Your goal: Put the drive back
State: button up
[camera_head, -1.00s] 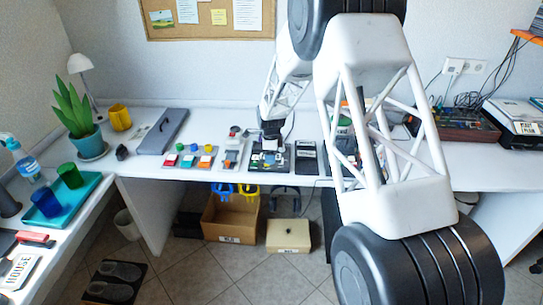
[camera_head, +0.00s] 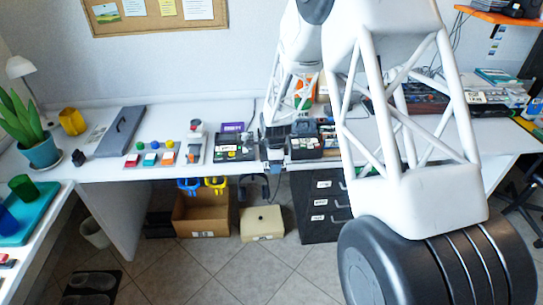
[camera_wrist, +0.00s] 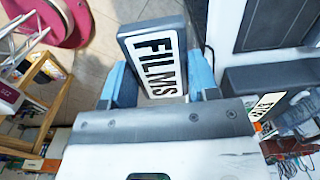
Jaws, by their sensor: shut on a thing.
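A dark drive (camera_wrist: 178,28) with a white label reading FILMS fills the upper middle of the wrist view. My gripper (camera_wrist: 160,85) is shut on it, with one blue finger on each side. In the head view my gripper (camera_head: 272,145) is near the front edge of the table, between two dark boxes. The drive is small and partly hidden there, and I cannot tell whether it touches the table.
A dark box with coloured items (camera_head: 235,155) stands left of my gripper, and a labelled dark box (camera_head: 305,153) stands close on its right. Below are a cardboard box (camera_head: 200,218), a cream box (camera_head: 262,224) and a drawer cabinet (camera_head: 322,226). Coloured buttons (camera_head: 150,159) lie further left.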

jog(key=shift+s+d+f, duration=0.15)
jog(key=shift+s+d, duration=0.7)
jog(key=shift+d, duration=0.1)
jog(key=shift+w, duration=0.1)
jog(key=w, duration=0.5)
jog(key=w+a+f, duration=0.1)
jog(key=w, duration=1)
jog(key=shift+a+f, duration=0.2)
jog(key=shift+a, duration=0.15)
jog(key=shift+s, duration=0.1)
jog(key=shift+f, duration=1.8)
jog(key=shift+f, duration=0.1)
jog(key=o, duration=1.1)
jog(key=shift+c, duration=0.2)
